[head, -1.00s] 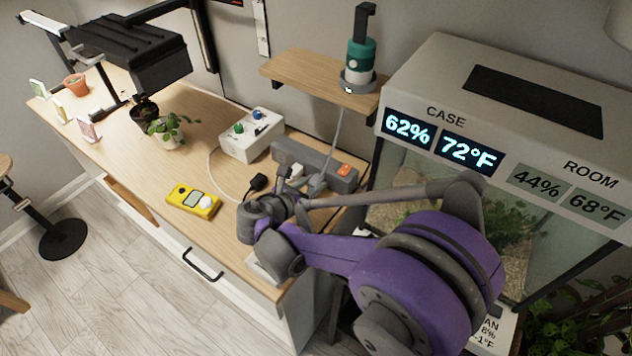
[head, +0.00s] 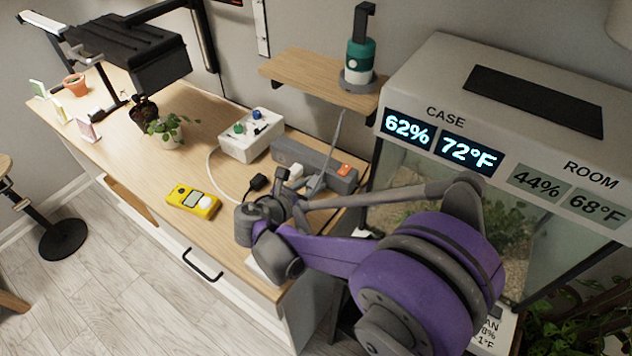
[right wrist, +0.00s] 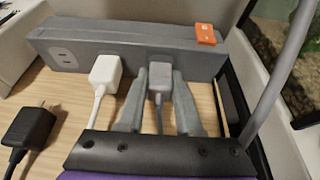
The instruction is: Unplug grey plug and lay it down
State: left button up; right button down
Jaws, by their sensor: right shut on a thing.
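The grey plug (right wrist: 160,76) is between the two fingers of my right gripper (right wrist: 161,80), which is shut on it. Its grey cord runs back toward the wrist. The plug is right at the grey power strip (right wrist: 120,42); I cannot tell whether its prongs are in the socket. In the head view my right gripper (head: 312,188) is at the near side of the strip (head: 291,151), and the plug is hard to make out there. A white plug (right wrist: 105,72) sits in the strip just left of my fingers. My left gripper is not in view.
A loose black plug (right wrist: 30,128) lies on the desk left of the strip. A yellow meter (head: 193,201) and a white control box (head: 250,136) stand nearby. A green-and-white bottle device (head: 360,62) is on the shelf. The glass case (head: 440,130) bounds the right side.

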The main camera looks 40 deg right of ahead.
jog(key=shift+s+a, duration=0.25)
jog(key=shift+a, duration=0.65)
jog(key=shift+s+a, duration=0.25)
jog(key=shift+a, duration=0.6)
jog(key=shift+s+a, duration=0.25)
jog(key=shift+a, duration=0.65)
